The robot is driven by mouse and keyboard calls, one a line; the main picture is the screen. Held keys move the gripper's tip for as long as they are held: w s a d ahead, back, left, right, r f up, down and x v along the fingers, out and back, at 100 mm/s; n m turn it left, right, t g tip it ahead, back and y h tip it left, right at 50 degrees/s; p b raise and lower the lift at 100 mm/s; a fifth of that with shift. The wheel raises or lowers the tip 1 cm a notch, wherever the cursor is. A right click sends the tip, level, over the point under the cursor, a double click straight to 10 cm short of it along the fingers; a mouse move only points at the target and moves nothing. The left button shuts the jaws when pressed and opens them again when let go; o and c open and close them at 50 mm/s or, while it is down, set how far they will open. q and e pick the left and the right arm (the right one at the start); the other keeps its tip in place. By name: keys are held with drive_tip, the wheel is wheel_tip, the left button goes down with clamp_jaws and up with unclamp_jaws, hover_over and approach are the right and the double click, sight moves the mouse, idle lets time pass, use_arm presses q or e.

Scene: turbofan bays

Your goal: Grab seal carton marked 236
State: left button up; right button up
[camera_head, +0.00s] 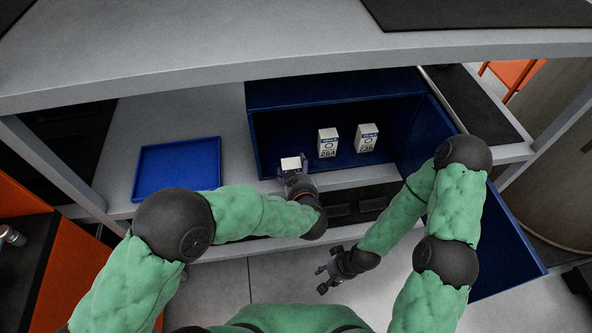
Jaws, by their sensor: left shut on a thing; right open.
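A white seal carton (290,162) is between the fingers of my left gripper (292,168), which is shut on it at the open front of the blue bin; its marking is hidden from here. A second white carton (327,143) with a blue "SEALS" label stands upright in the bin and appears to read 264. A third similar carton (367,139) stands upright to its right; its number is too small to read surely. My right gripper (324,279) is open and empty, low in front of the shelf.
The blue bin (300,95) stands on the grey shelf under an upper worktop (200,60). Its blue door (505,250) hangs open at the right. An empty blue tray (177,168) lies left of the bin. Bare shelf separates tray and bin.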

use_arm(q)
drive_tip(key=o, duration=1.2)
drive_tip(key=v, duration=1.2)
